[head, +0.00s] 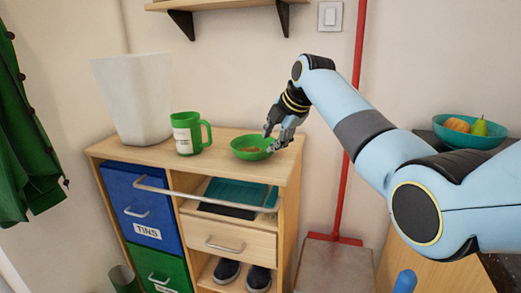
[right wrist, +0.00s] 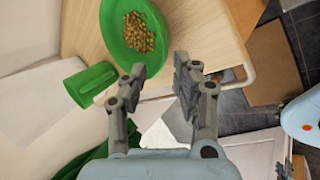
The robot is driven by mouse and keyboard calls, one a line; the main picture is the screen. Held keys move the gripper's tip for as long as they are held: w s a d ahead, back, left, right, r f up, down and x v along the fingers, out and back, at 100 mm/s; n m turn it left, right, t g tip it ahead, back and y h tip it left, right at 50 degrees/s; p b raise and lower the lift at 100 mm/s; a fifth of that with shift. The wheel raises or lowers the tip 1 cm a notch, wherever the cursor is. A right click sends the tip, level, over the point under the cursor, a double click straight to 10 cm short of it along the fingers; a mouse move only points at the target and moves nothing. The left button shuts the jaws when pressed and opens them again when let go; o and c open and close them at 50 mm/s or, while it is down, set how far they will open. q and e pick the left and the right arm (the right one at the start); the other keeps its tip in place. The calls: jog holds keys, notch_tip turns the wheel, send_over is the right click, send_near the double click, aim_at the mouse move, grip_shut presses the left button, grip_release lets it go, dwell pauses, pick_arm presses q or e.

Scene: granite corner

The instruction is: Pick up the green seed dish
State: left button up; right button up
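The green seed dish (head: 243,154) stands upright on the wooden cabinet top, with brown seeds inside. In the right wrist view the dish (right wrist: 117,38) lies ahead of the fingers and a little left. My right gripper (head: 270,138) is above the dish's right side in the head view. Its fingers (right wrist: 162,66) are spread with a gap between them and hold nothing. The near edge of the dish is close to the left fingertip in the wrist view; I cannot tell whether they touch.
A green mug (head: 186,134) with a pale label stands left of the dish. A rail (head: 205,196) runs along the cabinet front. A red pole (head: 350,150) rises to the right. A teal fruit bowl (head: 468,137) is farther right.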

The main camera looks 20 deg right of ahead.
jog(key=shift+w+f, duration=0.15)
jog(key=shift+f, duration=0.3)
jog(key=b+x, duration=0.1)
jog(key=x, duration=0.4)
jog(key=shift+f, duration=0.25)
jog(key=shift+r, duration=0.1)
grip_shut()
